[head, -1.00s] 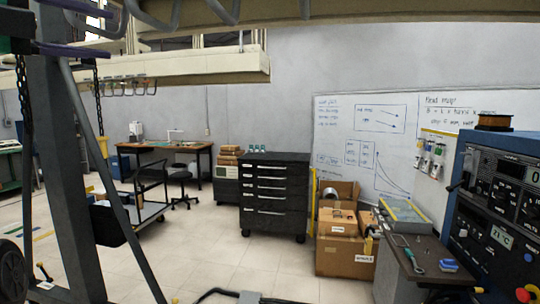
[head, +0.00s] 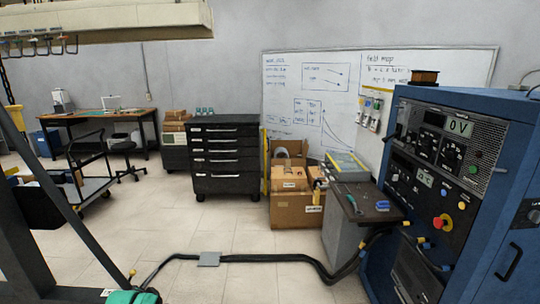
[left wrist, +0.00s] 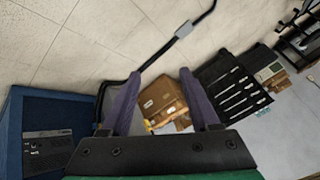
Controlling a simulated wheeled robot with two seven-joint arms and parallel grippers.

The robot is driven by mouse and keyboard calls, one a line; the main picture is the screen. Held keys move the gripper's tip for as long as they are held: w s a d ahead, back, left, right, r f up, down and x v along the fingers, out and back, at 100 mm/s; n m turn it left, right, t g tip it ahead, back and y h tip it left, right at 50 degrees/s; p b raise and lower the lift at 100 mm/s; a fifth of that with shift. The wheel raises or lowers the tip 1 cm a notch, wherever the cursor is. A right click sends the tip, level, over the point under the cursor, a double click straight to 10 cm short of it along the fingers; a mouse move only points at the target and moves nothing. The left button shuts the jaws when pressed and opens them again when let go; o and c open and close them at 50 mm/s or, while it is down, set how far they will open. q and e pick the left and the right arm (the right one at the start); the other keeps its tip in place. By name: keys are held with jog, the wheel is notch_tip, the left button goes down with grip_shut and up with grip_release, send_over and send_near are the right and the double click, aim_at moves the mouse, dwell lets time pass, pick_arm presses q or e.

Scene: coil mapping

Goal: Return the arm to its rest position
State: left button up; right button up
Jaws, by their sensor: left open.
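My left gripper (left wrist: 160,73) shows in the left wrist view, with two purple fingers spread apart. Nothing is between the fingers close up; a brown cardboard box (left wrist: 163,103) shows in the gap, farther off on the floor. The fingers are not seen in the head view. My right gripper is in neither view.
A blue instrument cabinet (head: 380,150) stands at right, beside a small grey bench (head: 345,235). A black cable (head: 270,258) crosses the floor. A black drawer cabinet (head: 226,160) and cardboard boxes (head: 295,208) stand behind. A cart (head: 85,190) is at left. Middle floor is mostly clear.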

pick_arm(q)
jog(key=s+d+f+n+g, duration=0.1)
jog(key=s+d+f+g, duration=0.1)
jog(key=s+f, duration=0.95)
jog(key=s+d+f+n+g, duration=0.2)
jog(key=s+d+f, duration=0.1)
jog(key=s+f, duration=0.9)
jog(key=s+d+f+g, duration=0.1)
jog(key=s+f, duration=0.1)
jog(key=s, duration=0.6)
jog(key=s+d+f+n+g, duration=0.1)
jog(key=s+d+f, duration=0.1)
jog(key=s, duration=0.7)
jog(key=s+d+f, duration=0.2)
jog(key=s+f, duration=0.1)
jog(key=s, duration=0.6)
jog(key=shift+s+d+f+n+g, duration=0.2)
jog(key=shift+s+n+g, duration=0.1)
jog(key=shift+g, duration=0.1)
jog(key=shift+w, duration=0.1)
